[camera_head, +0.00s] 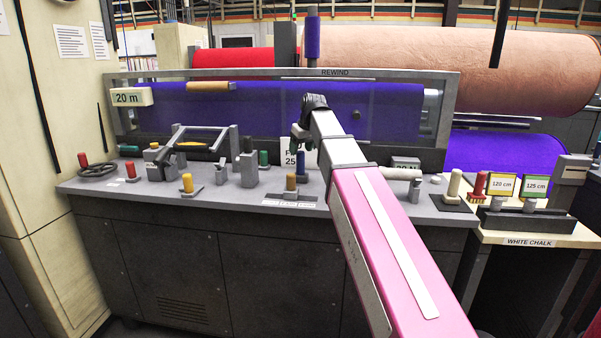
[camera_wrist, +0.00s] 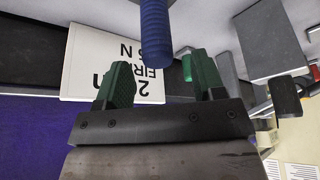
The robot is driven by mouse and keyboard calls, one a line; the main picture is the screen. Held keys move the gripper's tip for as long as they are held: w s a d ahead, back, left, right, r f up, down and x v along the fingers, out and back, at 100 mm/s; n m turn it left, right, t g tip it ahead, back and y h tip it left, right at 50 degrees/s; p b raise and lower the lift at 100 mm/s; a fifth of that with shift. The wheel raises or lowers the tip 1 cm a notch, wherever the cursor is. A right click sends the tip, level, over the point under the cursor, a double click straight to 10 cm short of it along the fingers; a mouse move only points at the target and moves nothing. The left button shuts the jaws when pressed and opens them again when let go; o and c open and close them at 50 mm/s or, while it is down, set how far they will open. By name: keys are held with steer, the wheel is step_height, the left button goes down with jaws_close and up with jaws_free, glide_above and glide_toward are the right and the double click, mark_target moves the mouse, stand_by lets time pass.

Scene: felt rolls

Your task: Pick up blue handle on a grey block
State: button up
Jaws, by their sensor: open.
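A blue handle (camera_head: 301,163) stands upright on the grey bench, partly hidden by my arm, so its block is hard to make out. In the wrist view the ribbed blue handle (camera_wrist: 156,22) enters from the top edge, and its end lies just beyond the gap between my fingertips. My gripper (camera_wrist: 160,72) is open, with two green fingers apart and nothing between them. In the head view my gripper (camera_head: 300,142) hangs just above the handle.
A white sign (camera_wrist: 110,60) stands behind the handle, beside one finger. A green knob (camera_wrist: 187,67) shows near the other finger. Yellow knobs (camera_head: 187,183), a black lever block (camera_head: 248,165) and a grey frame (camera_head: 200,138) stand left on the bench. A chalk table (camera_head: 530,233) is at right.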

mark_target(299, 159)
steer(key=shift+s+d+x, duration=0.1)
steer(key=shift+s+x, duration=0.05)
steer(key=shift+x, duration=1.2)
steer(key=shift+s+d+x, duration=0.1)
steer(key=shift+d+x, duration=0.05)
steer(key=shift+x, duration=1.15)
steer(key=shift+f, duration=0.1)
steer(key=c, duration=1)
